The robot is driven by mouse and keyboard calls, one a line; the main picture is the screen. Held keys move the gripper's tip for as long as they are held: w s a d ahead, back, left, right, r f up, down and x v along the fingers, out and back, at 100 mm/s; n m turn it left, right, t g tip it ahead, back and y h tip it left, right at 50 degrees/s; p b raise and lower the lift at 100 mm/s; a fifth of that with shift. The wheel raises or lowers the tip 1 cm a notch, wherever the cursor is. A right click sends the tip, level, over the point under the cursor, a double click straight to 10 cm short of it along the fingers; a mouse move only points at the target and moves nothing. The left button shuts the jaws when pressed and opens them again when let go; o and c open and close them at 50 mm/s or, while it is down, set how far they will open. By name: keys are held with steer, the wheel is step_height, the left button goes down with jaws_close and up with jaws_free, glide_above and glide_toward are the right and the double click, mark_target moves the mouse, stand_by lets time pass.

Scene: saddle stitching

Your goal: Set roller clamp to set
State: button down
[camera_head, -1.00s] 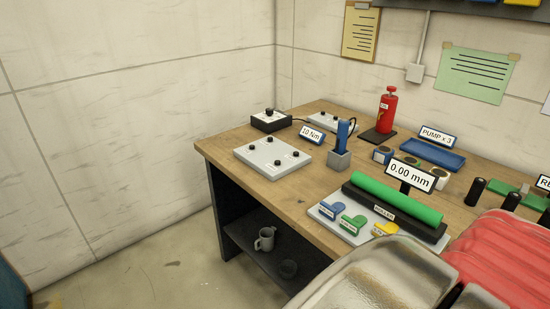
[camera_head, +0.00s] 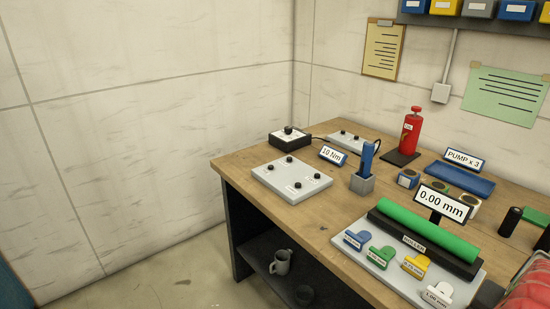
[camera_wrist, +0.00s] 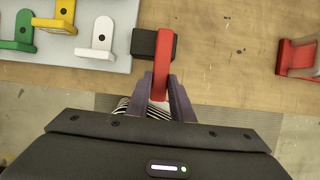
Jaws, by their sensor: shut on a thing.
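The green roller (camera_head: 418,227) lies along a black base (camera_head: 415,244) labelled ROLLER on the workbench, in the head view. A display (camera_head: 442,203) behind it reads 0.00 mm. In the wrist view, a red lever-like bar (camera_wrist: 164,45) lies over the right side of a black block (camera_wrist: 142,43) at the edge of the grey plate (camera_wrist: 115,62). It looks like the clamp's lever. My gripper (camera_wrist: 160,88) is shut on the near end of this bar, one purple finger on each side. The head view does not show my gripper, and I cannot read any set mark.
Blue, green, yellow and white pieces (camera_head: 353,240) stand on the plate before the roller. A red object (camera_wrist: 296,57) lies right in the wrist view. A button box (camera_head: 291,180) and a red bottle (camera_head: 411,132) stand farther back. A red ribbed thing (camera_head: 528,292) fills the lower right corner.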

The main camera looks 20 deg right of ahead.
steer(key=shift+a, duration=0.1)
steer(key=c, duration=1.6)
jaws_free()
steer(key=shift+o, duration=0.2)
steer(key=shift+s, duration=0.1)
